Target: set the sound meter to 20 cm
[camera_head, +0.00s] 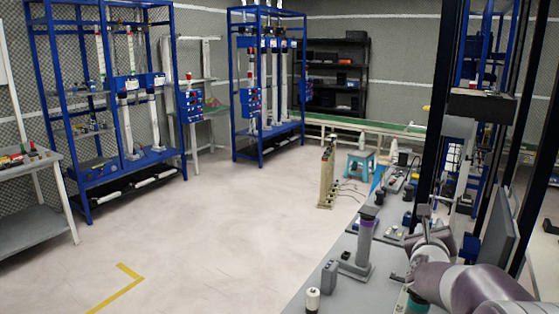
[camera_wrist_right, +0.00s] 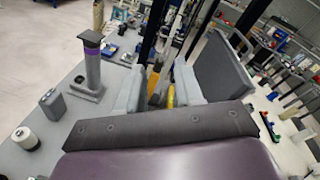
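No object in view can be named with certainty as the sound meter, and no centimetre scale is readable. A grey post stand with a purple band (camera_head: 364,240) stands upright on the grey bench; it also shows in the right wrist view (camera_wrist_right: 92,68). My right gripper (camera_head: 425,220) is above the bench, to the right of the stand and apart from it. In the right wrist view the gripper's fingers (camera_wrist_right: 160,88) are spread, with yellow parts visible between them. I cannot tell whether these belong to the gripper. My left gripper is not in view.
Dark upright posts (camera_head: 440,100) rise close to my right arm. Blue racks (camera_head: 70,110) line the walls.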

